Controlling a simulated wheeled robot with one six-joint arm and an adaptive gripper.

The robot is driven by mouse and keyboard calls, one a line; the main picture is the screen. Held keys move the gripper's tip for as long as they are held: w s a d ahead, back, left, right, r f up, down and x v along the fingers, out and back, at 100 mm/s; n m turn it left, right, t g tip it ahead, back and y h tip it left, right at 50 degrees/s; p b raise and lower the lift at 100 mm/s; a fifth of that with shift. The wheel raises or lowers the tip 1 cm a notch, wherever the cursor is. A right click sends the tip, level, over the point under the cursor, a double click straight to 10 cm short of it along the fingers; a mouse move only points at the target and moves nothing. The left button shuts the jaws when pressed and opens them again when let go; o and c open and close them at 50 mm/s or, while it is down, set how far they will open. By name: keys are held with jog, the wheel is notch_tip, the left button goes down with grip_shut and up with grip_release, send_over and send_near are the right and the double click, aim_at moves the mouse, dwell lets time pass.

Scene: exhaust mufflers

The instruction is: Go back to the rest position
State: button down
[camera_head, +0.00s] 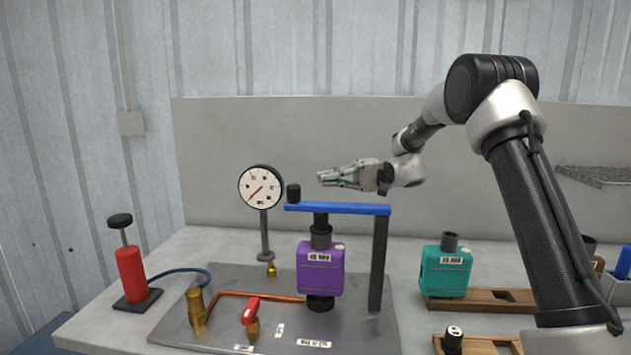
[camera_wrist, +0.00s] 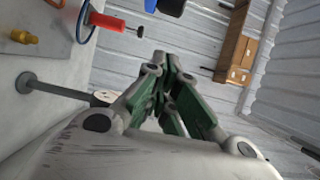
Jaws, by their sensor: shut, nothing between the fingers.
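My gripper (camera_head: 322,178) is in the head view, above the blue bar of the test stand and to the right of the dial gauge. It points left, is shut and holds nothing. In the wrist view my gripper (camera_wrist: 160,62) shows its green-padded fingers together. The purple muffler (camera_head: 320,268) stands upright in the stand under the blue clamp bar (camera_head: 340,209). The teal muffler (camera_head: 446,271) sits on a wooden holder (camera_head: 480,301) at the right.
The dial gauge (camera_head: 261,187) stands on a post behind the metal plate (camera_head: 215,305). A red hand pump (camera_head: 131,273) is at the left, with a blue hose. A red-handled valve (camera_head: 250,311) stands on the plate. A second wooden holder (camera_head: 480,345) is at the front right.

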aim_at(383, 206)
jog(key=v, duration=0.5)
jog(key=s+d+t+h, duration=0.1)
jog(key=s+h, duration=0.1)
jog(key=s, duration=0.2)
jog(key=s+d+r+m+t+h, duration=0.1)
jog(key=s+d+h, duration=0.1)
jog(key=s, duration=0.3)
jog(key=s+d+r+m+t+h, duration=0.1)
jog(key=s+d+h, duration=0.1)
jog(key=s, duration=0.3)
jog(key=shift+s+d+h, duration=0.15)
jog(key=shift+h, duration=0.45)
jog(key=s+d+f+t+h, duration=0.2)
jog(key=s+d+h, duration=0.3)
jog(key=s+d, duration=0.4)
jog(key=s+d+f+t+h, duration=0.3)
jog(key=s+d+h, duration=0.2)
jog(key=s+d, duration=0.4)
jog(key=s, duration=0.3)
jog(key=shift+d+f+m+t, duration=0.15)
jog(key=shift+d+m+t, duration=0.15)
jog(key=shift+t, duration=0.1)
